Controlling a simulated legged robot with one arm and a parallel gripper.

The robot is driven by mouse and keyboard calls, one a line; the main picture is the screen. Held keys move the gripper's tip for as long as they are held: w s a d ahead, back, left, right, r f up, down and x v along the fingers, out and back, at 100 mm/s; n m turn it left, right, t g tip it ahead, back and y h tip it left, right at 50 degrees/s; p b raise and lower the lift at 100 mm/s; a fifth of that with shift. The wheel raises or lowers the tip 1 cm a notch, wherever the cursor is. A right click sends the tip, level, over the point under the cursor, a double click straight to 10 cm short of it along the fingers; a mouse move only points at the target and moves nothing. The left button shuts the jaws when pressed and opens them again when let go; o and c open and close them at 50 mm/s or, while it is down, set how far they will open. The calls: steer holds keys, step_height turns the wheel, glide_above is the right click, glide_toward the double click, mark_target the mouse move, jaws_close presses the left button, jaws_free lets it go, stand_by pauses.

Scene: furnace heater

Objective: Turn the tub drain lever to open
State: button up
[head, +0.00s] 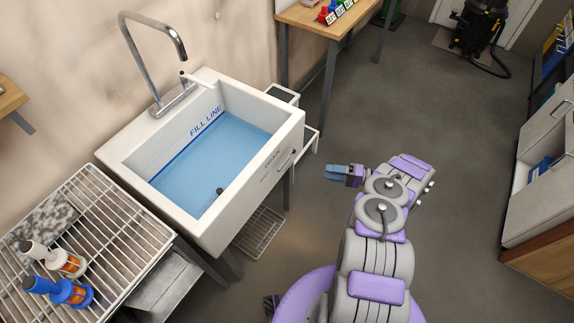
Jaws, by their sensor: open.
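The white tub (140,145) stands against the wall and holds blue water (215,150) near a dark "FILL LINE" marking. A small dark drain piece (220,191) shows in the water near the front. On the tub's front face is a small grey drain lever (287,161), beside small lettering that I cannot read. My gripper (328,173), with blue fingers, is open and empty. It is to the right of the lever, pointing left toward the tub front, apart from it.
A metal faucet (150,35) arches over the tub. A wooden table (318,18) stands behind. The grey floor (430,110) between is clear.

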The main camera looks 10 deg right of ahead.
mark_target(284, 165)
steer(key=b+x, duration=0.2)
steer(key=x, duration=1.5)
steer(key=shift+a+b, duration=0.2)
steer(key=shift+b, duration=0.1)
jaws_close()
